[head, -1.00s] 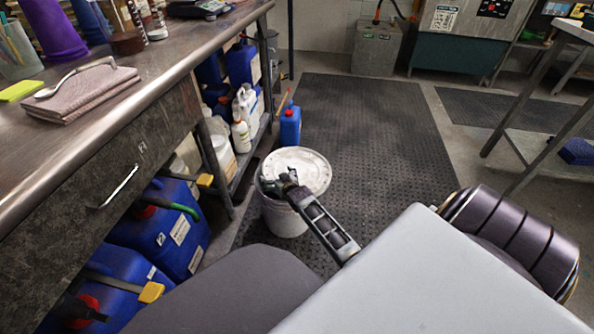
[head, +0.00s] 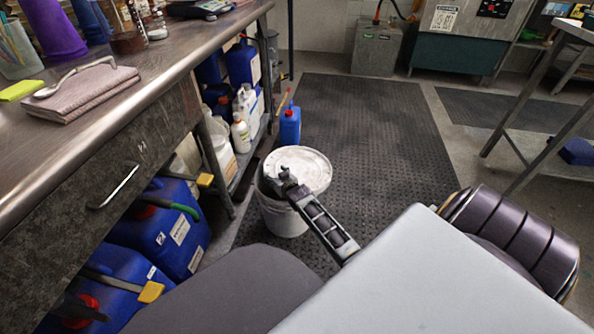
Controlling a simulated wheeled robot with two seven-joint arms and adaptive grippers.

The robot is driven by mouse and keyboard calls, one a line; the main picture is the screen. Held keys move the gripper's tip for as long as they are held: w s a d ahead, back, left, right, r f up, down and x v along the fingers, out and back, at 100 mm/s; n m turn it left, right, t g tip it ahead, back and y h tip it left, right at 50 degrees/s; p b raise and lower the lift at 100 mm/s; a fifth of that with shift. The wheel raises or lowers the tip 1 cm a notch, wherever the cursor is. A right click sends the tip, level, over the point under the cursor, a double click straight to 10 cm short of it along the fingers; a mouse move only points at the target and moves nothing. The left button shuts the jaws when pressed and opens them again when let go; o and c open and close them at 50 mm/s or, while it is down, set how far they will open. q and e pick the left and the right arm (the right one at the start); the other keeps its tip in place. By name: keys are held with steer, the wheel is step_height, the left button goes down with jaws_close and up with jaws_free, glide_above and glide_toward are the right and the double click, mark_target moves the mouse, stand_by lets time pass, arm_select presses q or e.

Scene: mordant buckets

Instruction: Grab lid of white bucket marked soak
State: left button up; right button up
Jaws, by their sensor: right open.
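A white bucket (head: 287,223) stands on the dark floor mat near the middle of the head view. Its round white lid (head: 308,167) is on top, and no marking is readable from here. My right gripper (head: 272,183) is open at the near left part of the lid's rim and hides a bit of it. Whether its fingers touch the rim cannot be told. My left gripper is out of view.
A steel-topped workbench (head: 110,113) runs along the left, with blue jugs (head: 168,232) and white bottles under it. A blue container (head: 290,127) stands just behind the bucket. The textured mat (head: 375,130) is clear behind and right of the bucket.

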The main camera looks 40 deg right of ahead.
steer(key=shift+s+f, duration=0.1)
steer(key=shift+f, duration=0.2)
steer(key=c, duration=0.7)
steer(key=shift+c, duration=1.3)
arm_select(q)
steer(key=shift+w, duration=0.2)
arm_select(e)
jaws_close()
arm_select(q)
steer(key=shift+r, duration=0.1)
arm_select(e)
steer(key=shift+r, duration=0.15)
